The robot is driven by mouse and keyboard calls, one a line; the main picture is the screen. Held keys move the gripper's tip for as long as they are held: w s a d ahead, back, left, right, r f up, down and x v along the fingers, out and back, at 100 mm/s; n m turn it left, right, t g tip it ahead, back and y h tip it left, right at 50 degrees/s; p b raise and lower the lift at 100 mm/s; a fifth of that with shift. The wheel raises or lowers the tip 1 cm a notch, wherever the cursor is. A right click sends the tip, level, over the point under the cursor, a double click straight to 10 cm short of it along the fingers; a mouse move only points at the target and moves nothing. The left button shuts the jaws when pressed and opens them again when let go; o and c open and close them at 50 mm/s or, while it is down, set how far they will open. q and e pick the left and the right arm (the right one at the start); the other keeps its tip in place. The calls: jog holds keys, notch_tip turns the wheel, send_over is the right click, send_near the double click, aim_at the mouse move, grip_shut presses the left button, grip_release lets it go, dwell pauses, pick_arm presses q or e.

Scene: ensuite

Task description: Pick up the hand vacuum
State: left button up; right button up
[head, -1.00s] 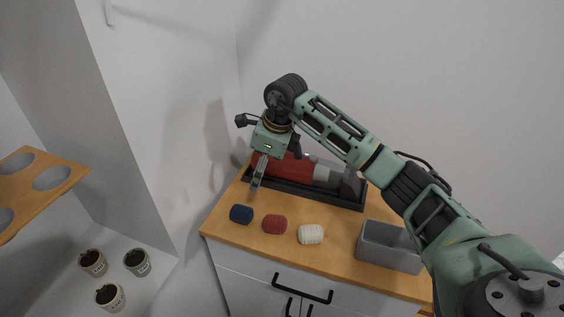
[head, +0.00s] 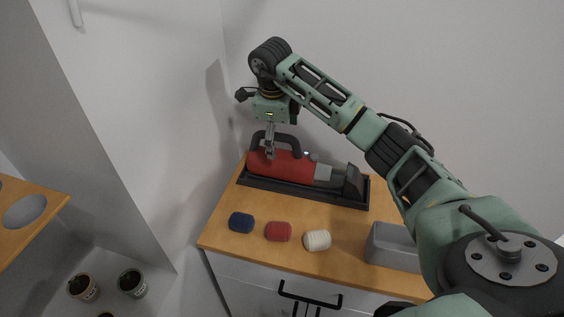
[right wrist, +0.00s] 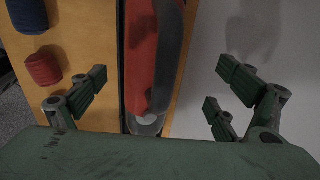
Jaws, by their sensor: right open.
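The hand vacuum (head: 282,166) has a red body, a dark loop handle on top and a grey nozzle at its right end. It lies in a black tray (head: 310,197) at the back of the wooden cabinet top. My right gripper (head: 270,152) points down over the left part of the vacuum, at its handle. In the right wrist view, the vacuum (right wrist: 143,65) lies between the two widely spread fingers of the right gripper (right wrist: 158,92), which is empty. Whether the fingers are down at handle height is hard to tell. My left gripper does not show.
Blue (head: 241,222), red (head: 278,231) and white (head: 317,240) rolls lie along the front of the cabinet top. A grey bin (head: 392,247) stands at the right. Walls rise close behind and left. A wooden board with holes (head: 45,205) is at left, above potted plants (head: 132,282).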

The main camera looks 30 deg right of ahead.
aim_at(280, 153)
jog(key=f+p, duration=0.1)
jog(key=s+f, duration=0.1)
jog(key=shift+f+p, duration=0.35)
jog(key=shift+p, duration=0.05)
jog(key=shift+w+d+f+p, duration=0.1)
jog(key=shift+w+f+p, duration=0.1)
jog(key=shift+f, duration=0.4)
jog(key=shift+w+f+p, duration=0.1)
jog(key=shift+w+f, duration=0.05)
jog(key=shift+f, duration=0.45)
jog(key=shift+d+f, duration=0.1)
jog(key=shift+f, duration=0.25)
jog(key=shift+c, duration=1)
jog(key=c, duration=1.9)
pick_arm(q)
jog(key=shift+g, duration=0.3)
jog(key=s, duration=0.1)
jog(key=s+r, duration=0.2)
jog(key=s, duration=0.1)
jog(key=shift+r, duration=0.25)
pick_arm(e)
jog(key=shift+w, duration=0.15)
jog(key=shift+c, duration=0.3)
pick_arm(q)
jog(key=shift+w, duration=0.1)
pick_arm(e)
jog(key=shift+r, duration=0.1)
